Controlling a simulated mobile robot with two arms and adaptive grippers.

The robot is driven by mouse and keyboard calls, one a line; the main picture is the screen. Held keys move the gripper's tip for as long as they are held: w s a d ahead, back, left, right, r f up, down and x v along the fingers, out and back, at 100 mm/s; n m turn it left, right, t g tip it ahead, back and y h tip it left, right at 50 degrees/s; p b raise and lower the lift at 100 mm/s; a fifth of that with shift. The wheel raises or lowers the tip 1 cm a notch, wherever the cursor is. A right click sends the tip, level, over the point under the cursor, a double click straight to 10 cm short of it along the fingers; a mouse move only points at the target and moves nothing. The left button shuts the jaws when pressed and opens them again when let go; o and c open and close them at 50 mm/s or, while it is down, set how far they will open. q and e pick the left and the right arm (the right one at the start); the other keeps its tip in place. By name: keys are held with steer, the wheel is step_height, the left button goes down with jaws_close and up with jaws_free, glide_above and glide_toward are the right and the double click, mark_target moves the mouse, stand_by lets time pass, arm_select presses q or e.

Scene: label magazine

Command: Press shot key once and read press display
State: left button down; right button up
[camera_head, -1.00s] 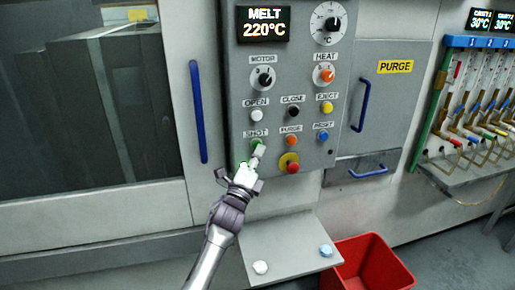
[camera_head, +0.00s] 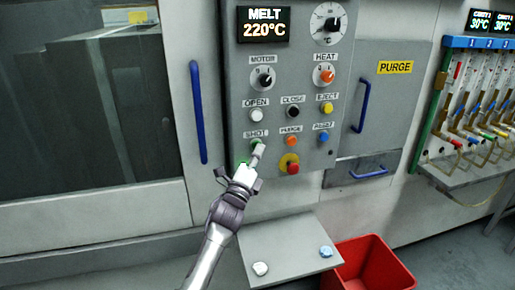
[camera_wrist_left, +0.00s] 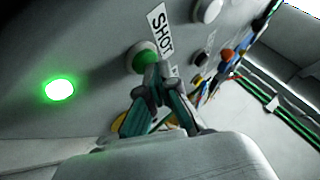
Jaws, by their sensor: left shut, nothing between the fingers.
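The green shot key (camera_head: 255,142) is on the grey control panel (camera_head: 240,75) under the SHOT label, partly hidden behind my fingers. In the left wrist view, the green key (camera_wrist_left: 139,56) shows just beyond my fingertips. My left gripper (camera_head: 258,151) is shut and empty, with its tips at the key's lower edge. In the left wrist view the closed tips (camera_wrist_left: 158,74) overlap the key; I cannot tell whether they touch it. A lit green lamp (camera_wrist_left: 60,90) shows left of the key. The display (camera_head: 263,24) reads MELT 220°C. My right gripper is not in view.
Close by are the purge button (camera_head: 291,141), white open button (camera_head: 256,115) and red button (camera_head: 292,168). A blue handle (camera_head: 198,112) stands left of the panel. A grey shelf (camera_head: 290,250) and red bin (camera_head: 372,262) are below.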

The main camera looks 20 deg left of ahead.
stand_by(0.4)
arm_select(q)
steer(key=shift+s+d+p, duration=0.3)
steer(key=shift+s+d, duration=0.15)
steer(key=shift+s, duration=0.25)
steer(key=s+d, duration=0.1)
steer(key=s+d+p, duration=0.1)
steer(key=s, duration=0.2)
steer(key=shift+s+d, duration=0.1)
steer(key=shift+d, duration=0.3)
steer(key=shift+f, duration=0.1)
stand_by(0.4)
